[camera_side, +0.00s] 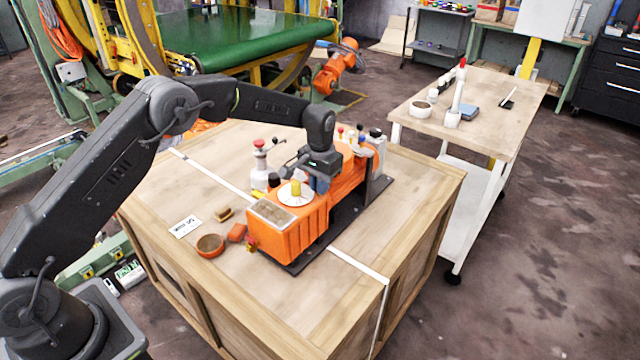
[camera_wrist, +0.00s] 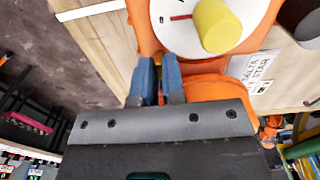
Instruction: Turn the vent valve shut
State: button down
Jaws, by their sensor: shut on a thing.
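An orange machine (camera_side: 290,235) lies on a dark base plate on top of a wooden crate. Its near end carries a white dial disc (camera_side: 284,198) with a yellow knob (camera_side: 295,188). In the wrist view, the yellow knob (camera_wrist: 217,26) stands on the white dial (camera_wrist: 180,38), and a red mark points left of it. A small red and yellow fitting (camera_side: 252,245) sits at the machine's lower left corner. My gripper (camera_wrist: 160,68) has blue fingers close together beside the dial, against the orange body, apart from the knob. They are shut on a part they hide. I cannot tell which part is the vent valve.
A cart (camera_side: 480,110) stands to the right. The crate's front right is clear.

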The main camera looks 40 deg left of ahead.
jog(key=shift+m, duration=0.3)
jog(key=c, duration=1.5)
grip_release()
notch_tip(320, 180, up, 14)
